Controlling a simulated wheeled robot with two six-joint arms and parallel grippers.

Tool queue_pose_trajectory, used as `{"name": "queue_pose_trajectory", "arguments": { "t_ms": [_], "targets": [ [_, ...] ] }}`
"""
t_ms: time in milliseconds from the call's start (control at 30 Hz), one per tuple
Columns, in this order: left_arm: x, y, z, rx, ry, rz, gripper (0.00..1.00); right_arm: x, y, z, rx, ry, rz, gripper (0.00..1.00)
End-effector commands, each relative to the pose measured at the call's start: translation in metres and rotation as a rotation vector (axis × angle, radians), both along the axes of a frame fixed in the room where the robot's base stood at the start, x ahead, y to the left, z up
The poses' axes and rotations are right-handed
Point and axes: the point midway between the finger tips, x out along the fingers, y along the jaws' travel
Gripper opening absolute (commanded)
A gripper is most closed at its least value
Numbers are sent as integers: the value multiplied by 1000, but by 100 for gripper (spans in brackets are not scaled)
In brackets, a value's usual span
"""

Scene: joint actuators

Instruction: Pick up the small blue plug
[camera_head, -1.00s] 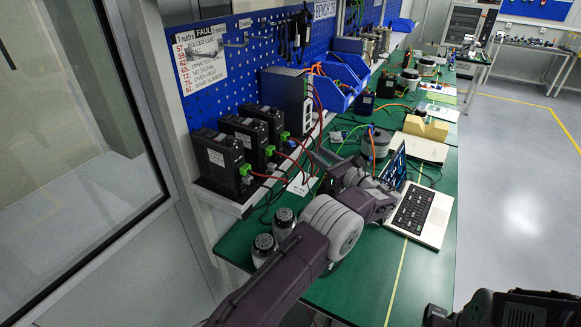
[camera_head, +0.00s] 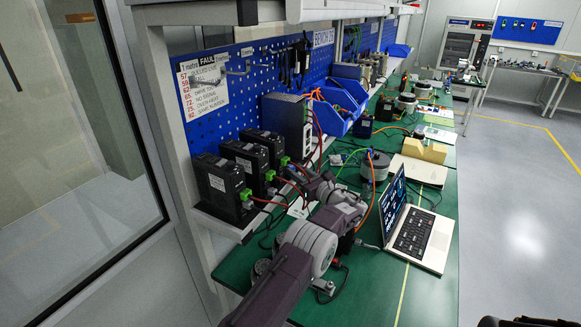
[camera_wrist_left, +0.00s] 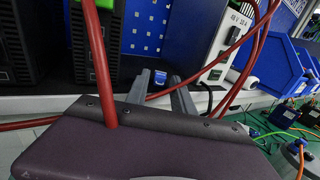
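The small blue plug (camera_wrist_left: 173,80) shows in the left wrist view, at the shelf beyond my left fingertips and roughly in line with the gap between them. In the head view my left gripper (camera_head: 300,176) reaches toward the shelf edge beside the black drive units, partly hidden by cables and my own wrist.
Red cables (camera_wrist_left: 96,62) cross close in front of the left wrist camera. Black drive units (camera_head: 222,185) and a grey power supply (camera_head: 288,122) stand on the shelf. An open laptop (camera_head: 418,232) lies on the green bench right of my arm. Blue bins (camera_head: 340,118) stand farther back.

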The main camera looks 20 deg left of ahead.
Motion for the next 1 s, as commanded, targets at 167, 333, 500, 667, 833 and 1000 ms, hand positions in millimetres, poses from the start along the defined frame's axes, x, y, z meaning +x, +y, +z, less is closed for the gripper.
{"name": "queue_pose_trajectory", "arguments": {
  "t_ms": [167, 333, 500, 667, 833, 1000],
  "targets": [
    [1, 1, 0, 0, 0, -1, 29, 0, 0, 0, 0, 0, 0, 45],
    [0, 0, 0, 0, 0, -1, 0, 0, 0, 0, 0, 0, 0, 45],
    [0, 0, 0, 0, 0, -1, 0, 0, 0, 0, 0, 0, 0, 45],
    [0, 0, 2, 0, 0, 0, 0, 0, 0, -1, 0, 0, 0, 45],
    [0, 0, 19, -1, -3, 0, 0, 0, 0, -3, 0, 0, 0, 45],
    [0, -12, 47, -1, -3, -5, 0, 0, 0, -5, 0, 0, 0, 45]
  ]
}}
